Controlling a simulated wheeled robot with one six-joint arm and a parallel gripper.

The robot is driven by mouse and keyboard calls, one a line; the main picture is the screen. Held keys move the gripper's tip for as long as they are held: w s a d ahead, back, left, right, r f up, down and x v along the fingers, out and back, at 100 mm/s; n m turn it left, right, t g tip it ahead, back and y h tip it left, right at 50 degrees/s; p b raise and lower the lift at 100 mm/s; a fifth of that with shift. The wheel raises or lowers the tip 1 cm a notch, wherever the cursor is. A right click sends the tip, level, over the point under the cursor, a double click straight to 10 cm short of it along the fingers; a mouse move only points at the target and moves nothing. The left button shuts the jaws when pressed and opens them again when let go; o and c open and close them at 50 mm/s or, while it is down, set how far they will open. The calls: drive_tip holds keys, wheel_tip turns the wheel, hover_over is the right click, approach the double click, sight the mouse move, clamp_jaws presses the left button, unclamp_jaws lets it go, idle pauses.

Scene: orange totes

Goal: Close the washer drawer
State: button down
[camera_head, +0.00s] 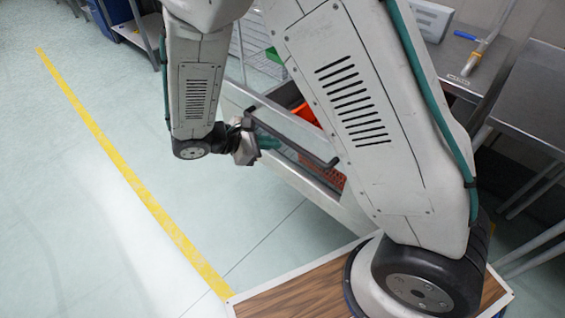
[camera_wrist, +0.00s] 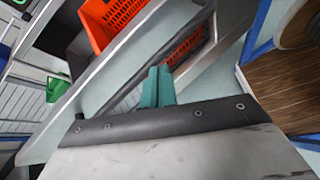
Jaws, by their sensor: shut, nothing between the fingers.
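The washer drawer (camera_head: 322,193) is a grey metal frame in the middle of the head view, partly hidden behind my arm. A dark bar handle (camera_head: 314,157) runs along its front. It stands out over the floor, and orange totes (camera_head: 305,113) show behind its front. In the wrist view, the drawer's metal edge (camera_wrist: 98,78) runs diagonally, with an orange tote (camera_wrist: 108,22) beyond it. My gripper (camera_head: 269,142) has teal fingers, shut and empty, close to the handle in the head view. The fingers also show in the wrist view (camera_wrist: 157,87). I cannot tell whether they touch the handle.
A green object (camera_head: 274,57) lies behind the drawer. The floor left of the drawer is clear, crossed by a yellow line (camera_head: 128,175).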

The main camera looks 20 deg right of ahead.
drive_tip(key=w+a+f+n+t+h, duration=0.1)
drive_tip(key=a+f+n+t, duration=0.25)
drive_tip(key=f, duration=0.35)
drive_tip(key=a+f+n+t, duration=0.2)
drive_tip(key=a+f+n, duration=0.15)
drive_tip(key=f, duration=0.35)
approach(290, 159)
drive_tip(key=shift+g+h, duration=0.25)
drive_tip(key=shift+h, duration=0.05)
drive_tip(key=x, duration=0.5)
drive_tip(key=shift+w+f, duration=0.3)
drive_tip(key=shift+f, duration=0.05)
drive_tip(key=shift+w+d, duration=0.2)
drive_tip(key=shift+d, duration=0.35)
